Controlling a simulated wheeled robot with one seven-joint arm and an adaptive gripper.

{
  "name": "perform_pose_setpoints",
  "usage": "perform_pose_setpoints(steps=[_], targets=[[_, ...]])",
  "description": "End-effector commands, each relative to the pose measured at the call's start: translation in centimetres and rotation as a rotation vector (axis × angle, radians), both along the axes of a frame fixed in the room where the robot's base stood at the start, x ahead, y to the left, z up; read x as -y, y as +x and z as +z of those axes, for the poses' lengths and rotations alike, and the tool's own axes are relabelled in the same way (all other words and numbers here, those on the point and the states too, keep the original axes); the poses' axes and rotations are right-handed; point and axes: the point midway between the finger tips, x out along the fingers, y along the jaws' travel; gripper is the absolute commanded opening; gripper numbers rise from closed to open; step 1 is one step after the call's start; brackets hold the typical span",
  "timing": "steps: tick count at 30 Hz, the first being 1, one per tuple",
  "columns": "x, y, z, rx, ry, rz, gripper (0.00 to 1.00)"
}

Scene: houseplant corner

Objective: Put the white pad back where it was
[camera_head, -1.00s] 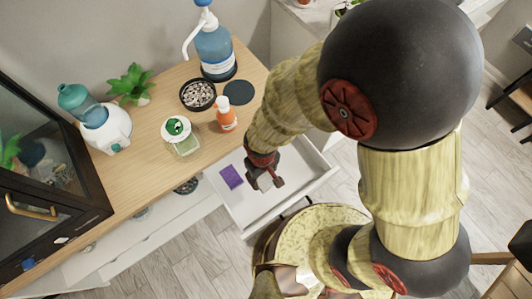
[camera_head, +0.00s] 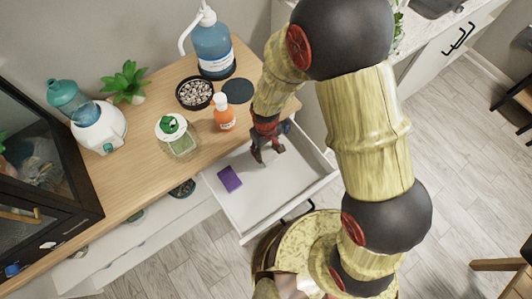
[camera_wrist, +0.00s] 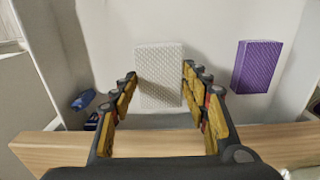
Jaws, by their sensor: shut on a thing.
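The white pad (camera_wrist: 160,62) is a pale, textured block between the two fingers of my gripper (camera_wrist: 160,82) in the wrist view. My gripper is shut on it. In the head view my gripper (camera_head: 268,155) is over the back part of the open white drawer (camera_head: 262,212), close to the counter edge. The pad is hard to make out there against the white drawer. I cannot tell whether it touches the drawer floor.
A purple pad (camera_head: 229,179) lies in the drawer; it also shows in the wrist view (camera_wrist: 257,66). Small blue things (camera_wrist: 83,99) lie near the drawer's side. The wooden counter (camera_head: 150,170) holds an orange bottle (camera_head: 224,116), a jar (camera_head: 177,138) and a pebble bowl (camera_head: 195,94).

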Motion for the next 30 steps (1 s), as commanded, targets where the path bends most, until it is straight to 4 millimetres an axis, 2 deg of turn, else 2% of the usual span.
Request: perform_pose_setpoints(steps=[5, 10, 16, 17, 26, 30], targets=[[0.1, 1.0, -1.3, 0.000, 0.000, 0.000, 0.26], [0.0, 0.9, -3.7, 0.000, 0.000, 0.001, 0.26], [0.0, 0.8, -3.6, 0.000, 0.000, 0.001, 0.26], [0.0, 0.8, -3.6, 0.000, 0.000, 0.001, 0.47], [0.0, 0.8, -3.6, 0.000, 0.000, 0.000, 0.64], [0.0, 0.8, -3.6, 0.000, 0.000, 0.000, 0.64]])
